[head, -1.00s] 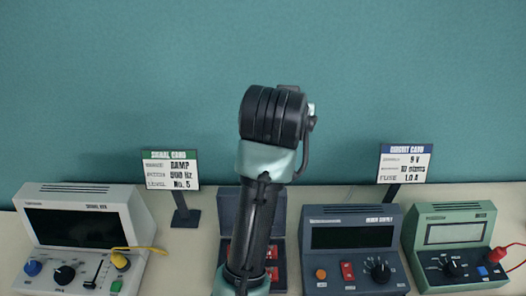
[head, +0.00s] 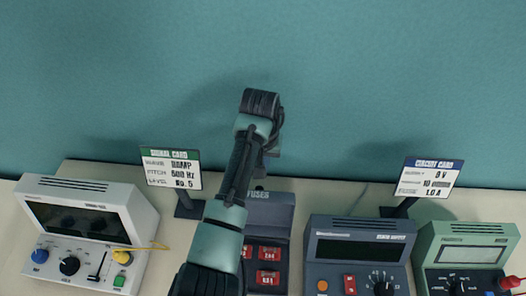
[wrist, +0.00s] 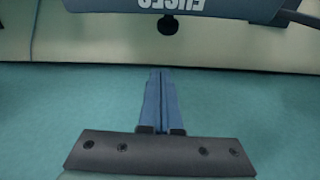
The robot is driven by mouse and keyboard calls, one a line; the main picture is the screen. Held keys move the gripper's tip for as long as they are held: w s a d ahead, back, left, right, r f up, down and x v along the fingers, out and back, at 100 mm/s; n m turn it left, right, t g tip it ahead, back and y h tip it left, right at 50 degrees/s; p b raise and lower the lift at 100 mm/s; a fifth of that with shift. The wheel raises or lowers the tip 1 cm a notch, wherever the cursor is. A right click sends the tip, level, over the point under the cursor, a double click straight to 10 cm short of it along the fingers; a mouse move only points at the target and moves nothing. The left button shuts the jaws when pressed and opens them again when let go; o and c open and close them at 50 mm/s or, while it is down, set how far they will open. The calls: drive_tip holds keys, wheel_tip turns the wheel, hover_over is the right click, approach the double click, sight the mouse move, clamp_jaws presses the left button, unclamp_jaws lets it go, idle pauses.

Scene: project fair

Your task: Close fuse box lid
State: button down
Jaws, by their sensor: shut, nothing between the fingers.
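The fuse box stands in the lower middle of the head view, with red fuses (head: 268,277) in its base. Its dark lid (head: 280,213) is raised, and the word FUSES shows near its upper edge. My arm hides the left part of the box. My gripper (head: 259,170) is behind the lid's upper edge, partly hidden by the arm. In the wrist view my gripper's blue fingers (wrist: 160,72) are shut together and empty. They point towards the lid (wrist: 240,8), which shows upside down at the top, with a gap between.
A white signal device (head: 90,190) stands left and a dark power supply (head: 355,225) right, with a green meter (head: 465,235) beyond. Card stands (head: 172,168) and (head: 430,178) flank the box. The teal wall (head: 400,70) is close behind the table.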

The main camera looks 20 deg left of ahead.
drive_tip(key=shift+s+d+p, duration=0.15)
drive_tip(key=shift+s+p, duration=0.55)
drive_tip(key=shift+s, duration=0.25)
drive_tip(key=shift+s+d+p, duration=0.15)
drive_tip(key=shift+s+p, duration=0.55)
drive_tip(key=shift+s, duration=0.2)
